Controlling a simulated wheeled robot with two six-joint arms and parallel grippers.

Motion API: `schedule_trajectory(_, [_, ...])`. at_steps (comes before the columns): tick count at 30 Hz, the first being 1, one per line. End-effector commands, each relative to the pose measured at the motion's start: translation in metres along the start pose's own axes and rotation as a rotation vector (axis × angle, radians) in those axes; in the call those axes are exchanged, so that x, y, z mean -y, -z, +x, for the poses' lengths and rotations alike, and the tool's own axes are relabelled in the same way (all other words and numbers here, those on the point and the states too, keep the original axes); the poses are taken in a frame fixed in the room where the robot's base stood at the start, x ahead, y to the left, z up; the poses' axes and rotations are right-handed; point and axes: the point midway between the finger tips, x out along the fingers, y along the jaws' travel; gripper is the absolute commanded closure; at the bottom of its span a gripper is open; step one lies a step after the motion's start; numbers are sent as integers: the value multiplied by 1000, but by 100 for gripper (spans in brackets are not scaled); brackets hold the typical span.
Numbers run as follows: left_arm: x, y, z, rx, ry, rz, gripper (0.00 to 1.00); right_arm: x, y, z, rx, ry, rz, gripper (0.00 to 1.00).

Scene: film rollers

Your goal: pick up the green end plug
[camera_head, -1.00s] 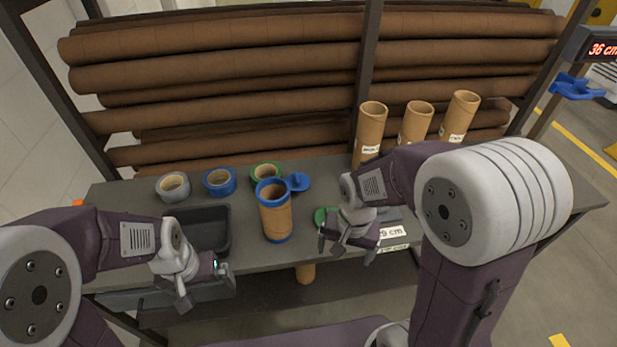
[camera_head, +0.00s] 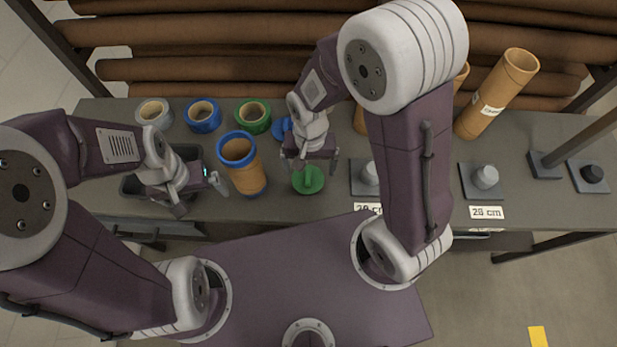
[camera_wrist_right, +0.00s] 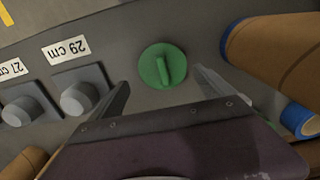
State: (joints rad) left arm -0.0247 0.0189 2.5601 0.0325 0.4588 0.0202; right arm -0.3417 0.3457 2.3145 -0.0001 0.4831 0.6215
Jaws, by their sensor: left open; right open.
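The green end plug (camera_head: 308,181) is a round disc with a raised grip bar and lies on the grey bench. In the right wrist view the plug (camera_wrist_right: 163,66) sits ahead of the jaws, with its bar upright in the picture. My right gripper (camera_head: 310,166) is open and empty, just above and behind the plug in the head view. In the right wrist view its two fingers (camera_wrist_right: 163,95) stand apart on either side below the plug, not touching it. My left gripper (camera_head: 200,196) is open and empty at the left, over the dark bin.
A cardboard tube with blue ends (camera_head: 246,172) stands left of the plug. Grey knobbed blocks (camera_head: 484,178) with length labels stand at right. Brown tubes (camera_head: 497,95) stand at the back right.

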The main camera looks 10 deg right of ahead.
Motion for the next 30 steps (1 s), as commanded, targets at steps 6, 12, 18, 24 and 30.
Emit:
schedule_trajectory(6, [0, 0, 4, 0, 0, 0, 0, 2, 0, 22, 3, -2, 0, 8])
schedule_trajectory(12, [0, -1, 9, 0, 0, 0, 0, 4, 2, 51, 1, 0, 0, 8])
schedule_trajectory(18, [0, -1, 8, 0, 0, 0, 0, 4, 2, 52, -1, 1, 0, 8])
schedule_trajectory(24, [0, -1, 8, 0, 0, 0, 0, 4, 2, 52, -1, 1, 0, 53])
schedule_trajectory(30, [0, -1, 8, 0, 0, 0, 0, 4, 2, 52, -1, 1, 0, 57])
